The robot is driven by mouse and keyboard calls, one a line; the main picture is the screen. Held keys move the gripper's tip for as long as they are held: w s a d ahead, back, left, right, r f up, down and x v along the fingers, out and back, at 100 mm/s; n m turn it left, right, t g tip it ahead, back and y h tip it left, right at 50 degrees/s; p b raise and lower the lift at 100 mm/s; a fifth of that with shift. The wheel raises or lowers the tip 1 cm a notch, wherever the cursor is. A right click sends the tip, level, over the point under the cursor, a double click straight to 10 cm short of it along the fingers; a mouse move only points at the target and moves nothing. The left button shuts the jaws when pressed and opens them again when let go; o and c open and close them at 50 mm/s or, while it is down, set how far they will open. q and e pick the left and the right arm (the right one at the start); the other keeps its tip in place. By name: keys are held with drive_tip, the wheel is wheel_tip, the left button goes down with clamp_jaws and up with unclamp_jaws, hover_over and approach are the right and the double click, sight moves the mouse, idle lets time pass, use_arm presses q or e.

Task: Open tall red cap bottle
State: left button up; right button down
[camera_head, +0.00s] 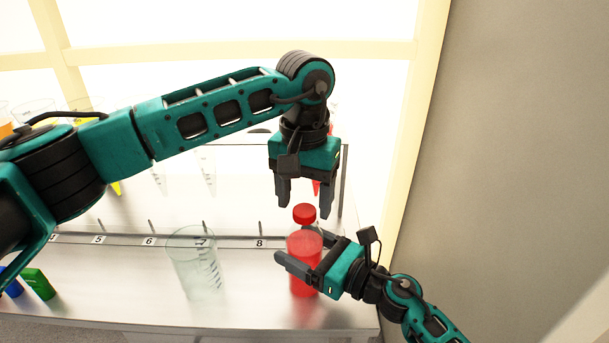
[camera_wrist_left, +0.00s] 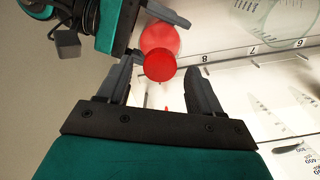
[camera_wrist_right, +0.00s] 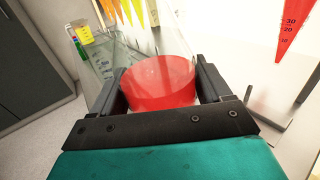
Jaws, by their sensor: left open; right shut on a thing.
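The bottle (camera_head: 306,280) holds red liquid and looks upright at the right end of the bench. My right gripper (camera_head: 303,244) is shut on its body from the right side. The right wrist view shows the red body (camera_wrist_right: 158,82) between both fingers. The round red cap (camera_head: 304,214) is above the body; whether it is seated on the neck I cannot tell. My left gripper (camera_head: 304,211) is open and points down, its fingertips on either side of the cap. In the left wrist view the cap (camera_wrist_left: 159,65) appears between the fingertips with gaps on both sides.
A clear empty beaker (camera_head: 196,268) stands left of the bottle. A green block-like item (camera_head: 39,284) lies at the far left. A numbered rack rail (camera_head: 180,242) with hanging conical tubes runs behind. A grey wall (camera_head: 520,140) is on the right.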

use_arm(q)
drive_tip(key=shift+f, duration=0.65)
drive_tip(key=c, duration=1.1)
drive_tip(key=shift+n, duration=0.3)
